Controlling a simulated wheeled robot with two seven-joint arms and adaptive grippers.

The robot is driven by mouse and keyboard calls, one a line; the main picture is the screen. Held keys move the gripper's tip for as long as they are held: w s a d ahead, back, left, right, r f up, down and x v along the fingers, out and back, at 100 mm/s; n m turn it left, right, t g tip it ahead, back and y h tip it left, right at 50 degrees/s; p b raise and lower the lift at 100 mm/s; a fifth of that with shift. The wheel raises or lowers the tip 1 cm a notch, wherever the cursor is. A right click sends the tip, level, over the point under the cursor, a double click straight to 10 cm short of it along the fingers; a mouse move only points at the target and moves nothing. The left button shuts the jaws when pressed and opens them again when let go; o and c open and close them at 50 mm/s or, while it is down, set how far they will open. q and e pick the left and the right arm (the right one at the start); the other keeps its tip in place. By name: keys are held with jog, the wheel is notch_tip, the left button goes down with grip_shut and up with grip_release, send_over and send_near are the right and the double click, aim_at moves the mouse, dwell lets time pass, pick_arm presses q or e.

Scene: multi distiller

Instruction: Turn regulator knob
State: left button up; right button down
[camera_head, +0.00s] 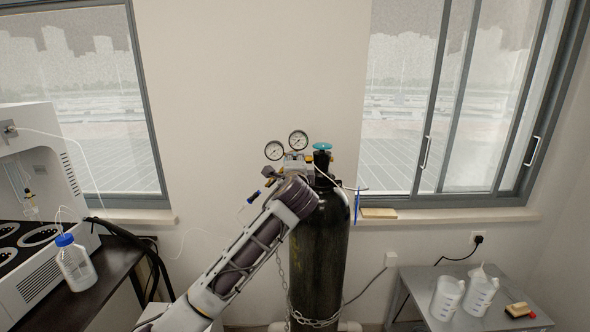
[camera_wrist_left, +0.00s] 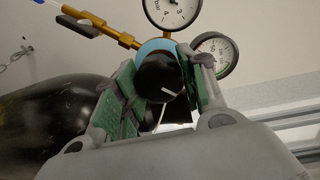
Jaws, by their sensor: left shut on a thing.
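The regulator knob (camera_wrist_left: 162,78) is black with a white line and a light blue ring behind it. It shows in the left wrist view between the two green-padded fingers of my left gripper (camera_wrist_left: 160,92), which is shut on it. In the head view my left arm and gripper (camera_head: 296,168) reach up to the regulator and hide the knob. The black gas cylinder (camera_head: 320,255) stands upright below. My right gripper is not in view.
A teal valve handle (camera_head: 322,146) tops the cylinder. A chain (camera_head: 315,321) goes around the cylinder. A blue-capped bottle (camera_head: 75,264) and a white machine (camera_head: 35,200) are at left. A low table (camera_head: 415,297) at right holds two white jugs (camera_head: 465,297).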

pick_arm(q)
jog(key=n, duration=0.3)
jog(key=shift+f+n+b, duration=0.1)
jog(key=shift+n+b, duration=0.2)
jog(key=n, duration=0.3)
jog(key=shift+n+h+b, duration=0.3)
jog(key=shift+n+b, duration=0.05)
jog(key=shift+n, duration=0.05)
jog(key=o, duration=1.1)
jog(key=shift+a, duration=0.1)
jog(key=shift+c, duration=0.2)
jog(key=shift+s, duration=0.15)
jog(key=s, duration=1.1)
jog(key=shift+s+a+r, duration=0.2)
jog(key=shift+s+r, duration=0.1)
jog(key=shift+r, duration=0.1)
